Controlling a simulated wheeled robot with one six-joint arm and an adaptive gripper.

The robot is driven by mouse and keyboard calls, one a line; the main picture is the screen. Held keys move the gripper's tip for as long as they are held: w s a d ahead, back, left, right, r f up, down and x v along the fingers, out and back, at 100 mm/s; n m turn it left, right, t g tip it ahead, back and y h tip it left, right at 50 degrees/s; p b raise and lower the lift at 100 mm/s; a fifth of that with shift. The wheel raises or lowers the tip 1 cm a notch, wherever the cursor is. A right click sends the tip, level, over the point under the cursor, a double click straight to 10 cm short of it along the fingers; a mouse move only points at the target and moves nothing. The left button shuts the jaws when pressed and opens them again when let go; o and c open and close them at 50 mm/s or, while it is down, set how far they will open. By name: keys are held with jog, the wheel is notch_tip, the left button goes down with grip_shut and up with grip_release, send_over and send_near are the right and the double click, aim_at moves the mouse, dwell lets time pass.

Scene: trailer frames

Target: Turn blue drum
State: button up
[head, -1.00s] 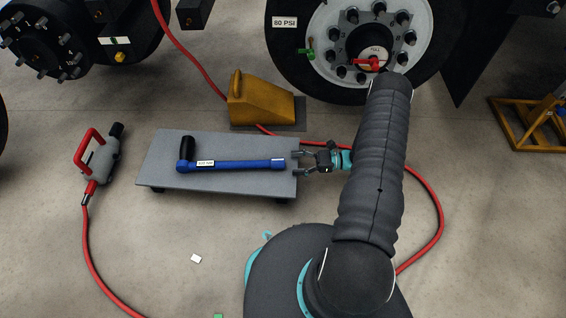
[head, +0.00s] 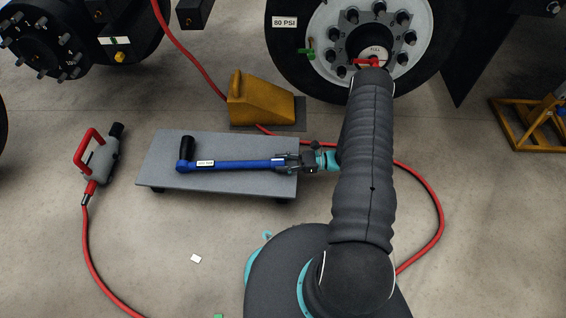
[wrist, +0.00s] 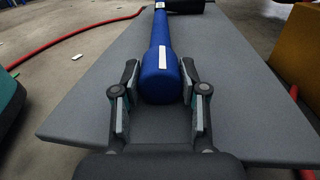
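A blue crank bar (head: 235,164) with an upright black grip (head: 187,152) lies on a grey low board (head: 225,140). A white label is on the bar. My gripper (head: 286,162) is at the bar's right end. In the wrist view my gripper (wrist: 160,82) has one finger on each side of the bar's thick blue end (wrist: 160,80). A small gap shows at the left finger; the right finger is very close to the bar. No blue drum shows; a dark drum-like hub with studs (head: 40,48) is at the upper left.
A yellow wheel chock (head: 260,103) stands behind the board. A large wheel (head: 330,75) is at the upper right. A grey and red air tool (head: 98,158) lies left of the board. A red hose (head: 430,190) curves along the floor. A yellow stand (head: 520,130) is at right.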

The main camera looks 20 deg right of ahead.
jog(key=shift+m+b, duration=0.35)
jog(key=shift+m, duration=0.35)
jog(key=o, duration=1.1)
jog(key=shift+o, duration=0.2)
jog(key=v, duration=1.2)
